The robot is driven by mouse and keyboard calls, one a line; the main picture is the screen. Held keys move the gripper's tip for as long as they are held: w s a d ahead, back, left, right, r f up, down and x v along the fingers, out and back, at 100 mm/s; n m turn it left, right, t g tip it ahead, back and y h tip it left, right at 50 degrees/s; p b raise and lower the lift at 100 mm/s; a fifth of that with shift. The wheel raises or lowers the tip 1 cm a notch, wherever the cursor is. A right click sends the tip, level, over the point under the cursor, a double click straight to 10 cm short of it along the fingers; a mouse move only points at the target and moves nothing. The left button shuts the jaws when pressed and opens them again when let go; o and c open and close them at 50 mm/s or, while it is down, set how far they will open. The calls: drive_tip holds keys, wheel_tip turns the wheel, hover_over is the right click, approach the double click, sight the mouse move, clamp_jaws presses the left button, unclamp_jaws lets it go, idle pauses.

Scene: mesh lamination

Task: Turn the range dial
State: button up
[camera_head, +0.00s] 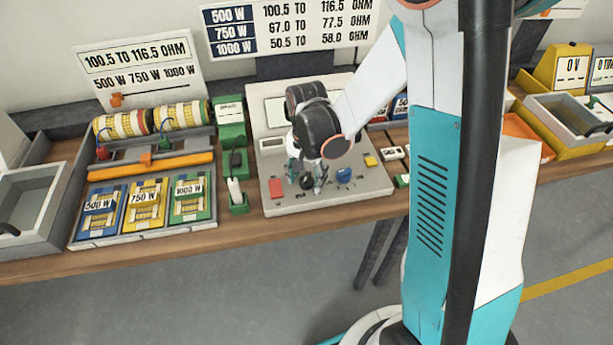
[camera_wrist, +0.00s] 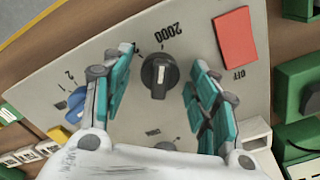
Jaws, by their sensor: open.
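The black range dial (camera_wrist: 160,76) with a pale pointer line sits on the grey tester panel (camera_wrist: 215,18), beside the printed mark 2000. In the wrist view the dial lies between the two teal fingers of my gripper (camera_wrist: 161,62). The fingers are open, with a visible gap on each side of the dial. I cannot tell how far above the panel the fingertips are. In the head view my gripper (camera_head: 307,183) points down over the panel's front part and mostly hides the dial.
A red switch (camera_wrist: 236,42) marked OFF and a blue knob (camera_wrist: 76,104) flank the dial. A yellow button (camera_head: 370,160) is on the panel's right. A green holder (camera_head: 237,198) stands left of it, beside the tray of coloured 500, 750 and 1000 W cards.

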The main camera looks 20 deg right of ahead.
drive_tip(key=c, duration=1.1)
drive_tip(key=shift+n, duration=0.4)
drive_tip(key=n+b, duration=0.1)
drive_tip(key=n, duration=0.4)
drive_tip(key=shift+n, duration=0.3)
drive_tip(key=n+b, duration=0.1)
drive_tip(key=n, duration=0.4)
drive_tip(key=shift+n, duration=0.3)
drive_tip(key=o, duration=1.1)
